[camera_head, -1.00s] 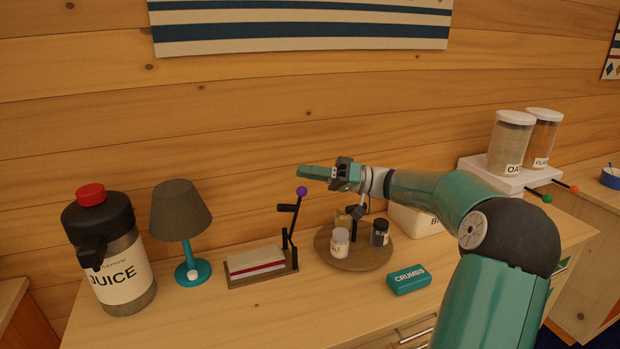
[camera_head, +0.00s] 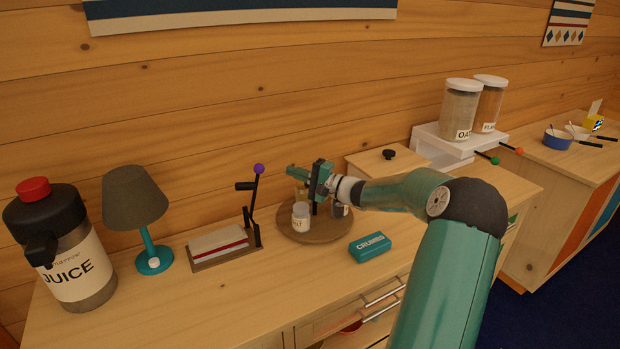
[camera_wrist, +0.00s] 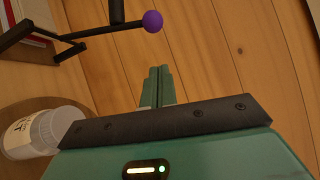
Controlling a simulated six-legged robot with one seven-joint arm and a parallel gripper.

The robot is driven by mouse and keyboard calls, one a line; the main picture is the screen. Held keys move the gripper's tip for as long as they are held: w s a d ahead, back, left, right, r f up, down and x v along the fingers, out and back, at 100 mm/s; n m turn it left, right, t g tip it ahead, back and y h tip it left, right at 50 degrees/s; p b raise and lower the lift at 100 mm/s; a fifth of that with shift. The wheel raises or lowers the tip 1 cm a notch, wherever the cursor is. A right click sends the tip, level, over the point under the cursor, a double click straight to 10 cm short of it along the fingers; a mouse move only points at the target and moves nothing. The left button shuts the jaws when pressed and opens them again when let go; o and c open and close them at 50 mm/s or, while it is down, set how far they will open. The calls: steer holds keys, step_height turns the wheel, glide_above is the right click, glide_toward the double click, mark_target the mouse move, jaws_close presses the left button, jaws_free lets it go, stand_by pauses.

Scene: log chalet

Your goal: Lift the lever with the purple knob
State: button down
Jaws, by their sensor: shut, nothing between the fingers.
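The lever's purple knob (camera_head: 259,169) tops a thin black arm (camera_head: 252,204) that stands nearly upright, with a black side handle (camera_head: 245,186). The arm rises from the right end of a small press-like device (camera_head: 222,248) with a white and red block. My gripper (camera_head: 291,171) is shut and empty, to the right of the knob and apart from it, above the round turntable. In the wrist view the purple knob (camera_wrist: 153,21) is at the top, left of my closed fingertips (camera_wrist: 160,72), with a clear gap between.
The round wooden turntable (camera_head: 318,236) under my gripper holds a white-labelled jar (camera_head: 300,217) and other small jars. A teal crumbs box (camera_head: 369,247) lies in front. A lamp (camera_head: 136,205) and juice jug (camera_head: 67,250) stand left. A lidded box (camera_head: 400,169) is behind my arm.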

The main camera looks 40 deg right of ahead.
steer(key=w+a, duration=0.2)
steer(key=a, duration=0.1)
steer(key=w+a+r, duration=0.1)
steer(key=shift+a, duration=0.25)
steer(key=shift+w+f, duration=0.1)
steer(key=shift+a+r+n+g, duration=0.3)
steer(key=shift+a+r+n, duration=0.1)
steer(key=shift+a, duration=0.25)
steer(key=shift+w, duration=0.1)
